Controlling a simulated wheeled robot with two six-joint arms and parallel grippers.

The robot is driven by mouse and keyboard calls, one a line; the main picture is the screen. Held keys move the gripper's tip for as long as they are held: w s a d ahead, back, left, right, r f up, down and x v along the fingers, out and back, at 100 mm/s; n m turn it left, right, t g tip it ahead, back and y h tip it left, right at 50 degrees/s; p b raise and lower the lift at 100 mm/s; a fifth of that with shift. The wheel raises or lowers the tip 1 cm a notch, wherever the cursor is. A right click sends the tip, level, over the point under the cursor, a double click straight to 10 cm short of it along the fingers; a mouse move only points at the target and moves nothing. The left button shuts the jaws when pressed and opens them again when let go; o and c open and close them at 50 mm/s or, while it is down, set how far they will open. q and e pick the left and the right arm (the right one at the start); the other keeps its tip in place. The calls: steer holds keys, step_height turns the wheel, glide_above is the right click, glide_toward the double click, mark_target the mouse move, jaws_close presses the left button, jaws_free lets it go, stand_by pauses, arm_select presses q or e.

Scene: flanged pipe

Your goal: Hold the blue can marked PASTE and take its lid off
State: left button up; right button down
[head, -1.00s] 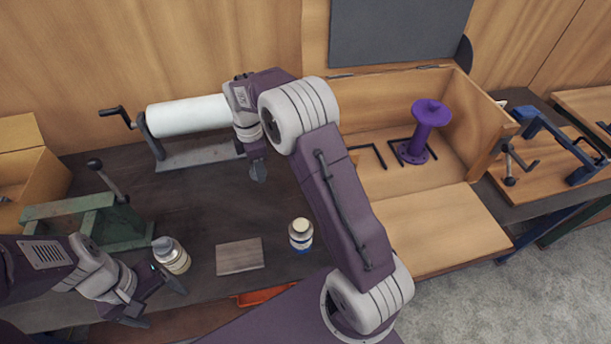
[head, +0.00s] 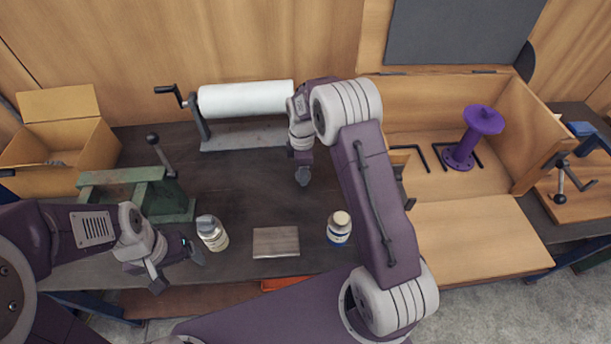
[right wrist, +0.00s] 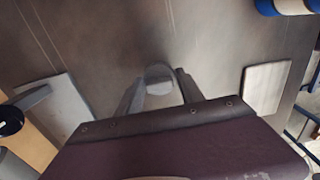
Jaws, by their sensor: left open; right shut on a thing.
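The blue-labelled can (head: 339,231) stands upright with its cream lid (head: 341,218) on; its lettering is too small to read. Its blue and white side shows in the right wrist view (right wrist: 288,6), cut by the top edge. My right gripper (head: 303,168) is above the bench, behind and left of this can. It is shut on a small grey, round-ended thing (right wrist: 158,74), which I cannot identify. My left gripper (head: 177,268) is open and empty near the bench's front edge. A second can (head: 213,235), with a grey lid and a pale yellowish label, stands just right of it.
A flat grey-brown block (head: 276,242) lies between the cans. A green clamp (head: 140,190) with a lever and a cardboard box (head: 62,145) are at left. A white roll (head: 245,98) stands behind. A wooden box (head: 470,215) with a purple spool (head: 470,140) is at right.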

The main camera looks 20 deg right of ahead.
step_height(320, 180, down, 3)
steer(key=shift+s+r, duration=0.1)
steer(key=shift+s, duration=0.05)
steer(key=c, duration=0.7)
jaws_free()
steer(key=shift+f, duration=0.2)
steer(key=shift+c, duration=0.2)
steer(key=shift+r, duration=0.2)
step_height(320, 180, up, 12)
